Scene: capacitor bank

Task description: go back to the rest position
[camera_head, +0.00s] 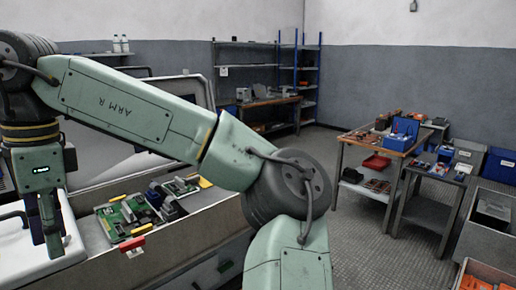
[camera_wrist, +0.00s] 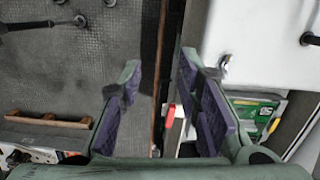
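My gripper (camera_head: 50,238) hangs pointing down at the far left of the head view, over a white surface and left of the green circuit boards. In the wrist view its two purple-padded fingers (camera_wrist: 160,80) stand apart with a clear gap between them. It is open and I see nothing held. My arm reaches across the head view from the lower middle up to the upper left, then down to the gripper.
Green circuit boards (camera_head: 118,217) and a red-ended part (camera_head: 132,243) lie on the bench below my arm. A white basin-like surface (camera_head: 25,262) is under the gripper. Tables with a blue bin (camera_head: 398,142) stand right. Grey floor (camera_head: 375,245) is open between.

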